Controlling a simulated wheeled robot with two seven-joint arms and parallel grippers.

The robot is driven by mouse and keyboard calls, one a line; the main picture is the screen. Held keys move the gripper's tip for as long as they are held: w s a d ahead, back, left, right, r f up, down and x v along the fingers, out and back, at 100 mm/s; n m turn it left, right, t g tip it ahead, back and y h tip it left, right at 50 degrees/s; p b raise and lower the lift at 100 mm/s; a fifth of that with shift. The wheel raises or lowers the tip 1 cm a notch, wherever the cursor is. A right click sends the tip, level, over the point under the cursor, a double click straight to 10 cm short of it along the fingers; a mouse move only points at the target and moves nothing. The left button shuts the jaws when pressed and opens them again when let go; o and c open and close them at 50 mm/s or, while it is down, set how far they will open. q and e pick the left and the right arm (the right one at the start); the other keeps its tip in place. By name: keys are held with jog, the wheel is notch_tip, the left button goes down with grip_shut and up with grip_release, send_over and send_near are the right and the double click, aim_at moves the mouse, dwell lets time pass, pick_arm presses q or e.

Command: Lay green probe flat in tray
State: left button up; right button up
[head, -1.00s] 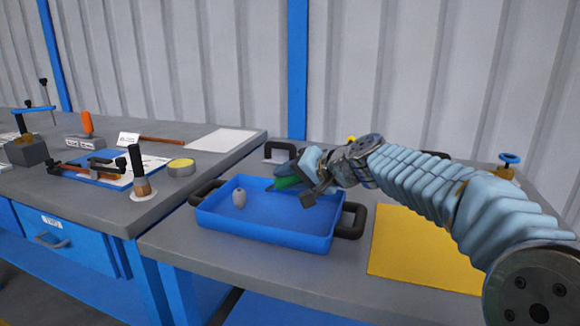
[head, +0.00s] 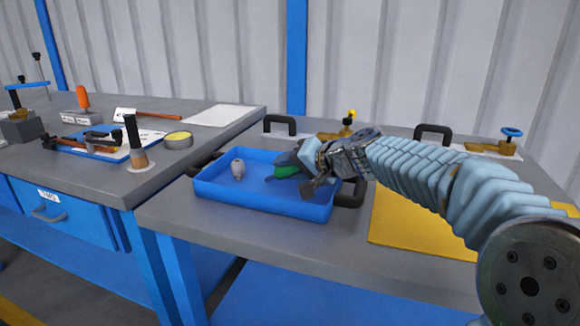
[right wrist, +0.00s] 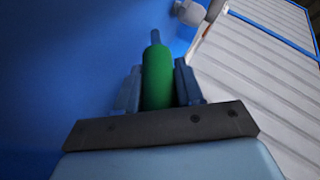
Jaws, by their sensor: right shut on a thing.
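The green probe (head: 287,171) is held in my right gripper (head: 285,168), over the right part of the blue tray (head: 262,202). In the right wrist view the probe (right wrist: 157,75) sits between the two fingers of the gripper (right wrist: 158,85), its thin grey-blue tip pointing away from the palm. In the head view the probe looks close to level and low inside the tray. I cannot tell whether it touches the floor. The gripper covers part of it. My left gripper is not in view.
A small grey rounded piece (head: 238,168) stands in the tray's left part. Black handles (head: 349,192) stick out at the tray's ends. A yellow mat (head: 412,222) lies to the right, and valve fittings (head: 505,147) stand behind. A second bench with tools is at left.

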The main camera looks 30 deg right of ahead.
jog(key=o, duration=1.2)
jog(key=shift+c, duration=0.2)
jog(key=b+v, duration=0.1)
jog(key=v, duration=1.3)
jog(key=shift+w, duration=0.1)
